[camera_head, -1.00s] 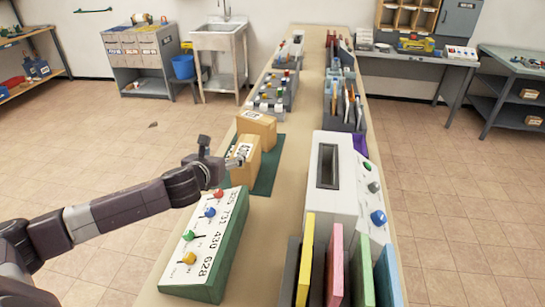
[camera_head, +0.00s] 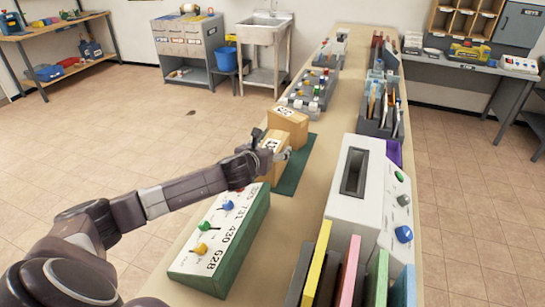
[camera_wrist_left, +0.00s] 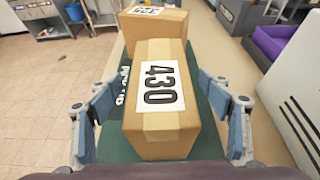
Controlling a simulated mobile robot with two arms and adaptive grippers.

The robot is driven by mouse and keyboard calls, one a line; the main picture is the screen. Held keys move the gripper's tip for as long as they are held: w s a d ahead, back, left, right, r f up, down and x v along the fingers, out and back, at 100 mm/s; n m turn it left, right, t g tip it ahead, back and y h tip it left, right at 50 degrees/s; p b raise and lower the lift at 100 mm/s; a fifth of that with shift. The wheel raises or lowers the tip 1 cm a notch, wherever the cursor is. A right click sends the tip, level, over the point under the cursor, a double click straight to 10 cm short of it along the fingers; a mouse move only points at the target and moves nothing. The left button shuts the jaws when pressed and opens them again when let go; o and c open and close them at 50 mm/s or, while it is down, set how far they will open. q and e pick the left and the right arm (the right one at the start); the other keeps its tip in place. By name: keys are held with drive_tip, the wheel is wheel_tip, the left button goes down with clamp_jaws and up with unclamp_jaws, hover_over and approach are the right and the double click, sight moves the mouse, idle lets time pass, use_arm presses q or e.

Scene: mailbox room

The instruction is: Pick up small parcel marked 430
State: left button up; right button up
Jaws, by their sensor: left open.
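The small parcel marked 430 (camera_wrist_left: 158,128) is a brown taped box with a white label, standing on a green mat (camera_wrist_left: 113,138) in the left wrist view. In the head view the parcel (camera_head: 271,143) shows partly behind my left gripper (camera_head: 270,155). In the left wrist view my left gripper (camera_wrist_left: 162,122) is open, with one finger on each side of the parcel and visible gaps between. My right gripper is not seen.
A white panel with colored knobs and numbers (camera_head: 222,240) lies nearer on the table (camera_head: 301,208). A white slotted box (camera_head: 367,188) stands to the right. Knob panels (camera_head: 306,95) and folder racks (camera_head: 381,112) stand farther back.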

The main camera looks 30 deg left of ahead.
use_arm(q)
drive_tip(key=shift+x, duration=1.1)
drive_tip(key=c, duration=1.6)
drive_tip(key=shift+r, duration=0.15)
drive_tip(key=shift+c, duration=0.8)
